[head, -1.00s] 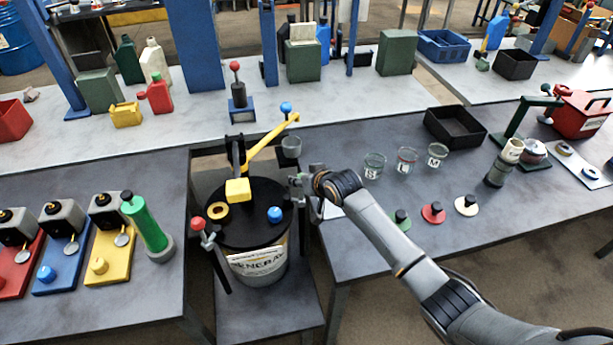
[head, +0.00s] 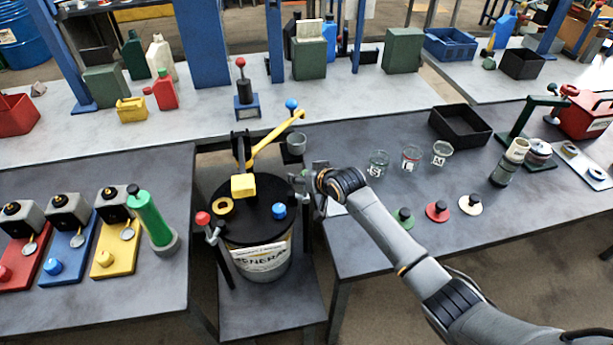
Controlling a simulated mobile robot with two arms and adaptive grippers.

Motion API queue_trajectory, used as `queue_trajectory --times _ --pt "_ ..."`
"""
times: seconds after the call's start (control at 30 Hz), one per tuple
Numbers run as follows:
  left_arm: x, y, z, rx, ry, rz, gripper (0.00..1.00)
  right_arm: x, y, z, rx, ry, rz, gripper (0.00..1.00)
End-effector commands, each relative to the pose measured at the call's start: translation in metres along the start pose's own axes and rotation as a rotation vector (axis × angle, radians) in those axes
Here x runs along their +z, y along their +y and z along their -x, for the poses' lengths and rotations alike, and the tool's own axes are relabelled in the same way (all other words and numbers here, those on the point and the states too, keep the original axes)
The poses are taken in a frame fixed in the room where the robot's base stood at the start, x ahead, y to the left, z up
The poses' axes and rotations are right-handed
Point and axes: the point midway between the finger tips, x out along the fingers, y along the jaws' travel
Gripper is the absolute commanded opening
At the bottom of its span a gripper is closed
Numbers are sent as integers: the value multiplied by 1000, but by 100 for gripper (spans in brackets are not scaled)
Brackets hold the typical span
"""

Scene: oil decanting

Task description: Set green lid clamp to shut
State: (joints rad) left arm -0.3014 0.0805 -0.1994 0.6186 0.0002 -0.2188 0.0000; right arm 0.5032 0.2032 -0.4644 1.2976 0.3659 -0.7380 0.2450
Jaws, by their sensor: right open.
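The black-lidded drum (head: 262,262) with a pale printed label stands between the tables. A clamp (head: 298,183) sits at the right of its rim, right beside my right gripper. Its green part cannot be made out, as the gripper largely covers that spot. My right gripper (head: 313,188) is open at the drum's right edge; whether it touches the clamp cannot be told. A red-knobbed clamp (head: 203,219) stands at the drum's front left. My left gripper is not in view.
A yellow lever (head: 268,138) rises over the drum, with a blue knob (head: 279,211) on the lid. Glass jars (head: 411,158) and a black tray (head: 460,124) stand on the right table. Coloured stations (head: 66,245) and a green cylinder (head: 150,218) stand left.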

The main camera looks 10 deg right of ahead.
Motion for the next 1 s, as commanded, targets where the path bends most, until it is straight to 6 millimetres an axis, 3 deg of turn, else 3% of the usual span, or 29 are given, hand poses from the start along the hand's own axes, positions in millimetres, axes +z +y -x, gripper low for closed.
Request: queue_trajectory --times 0.27,0.7,1.0 --pt "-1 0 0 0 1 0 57 1 0 28 1 2 1 57" --pt "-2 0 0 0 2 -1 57 0 -2 104 -2 2 2 57" --pt "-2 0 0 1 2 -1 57 0 -3 120 -2 1 1 57"
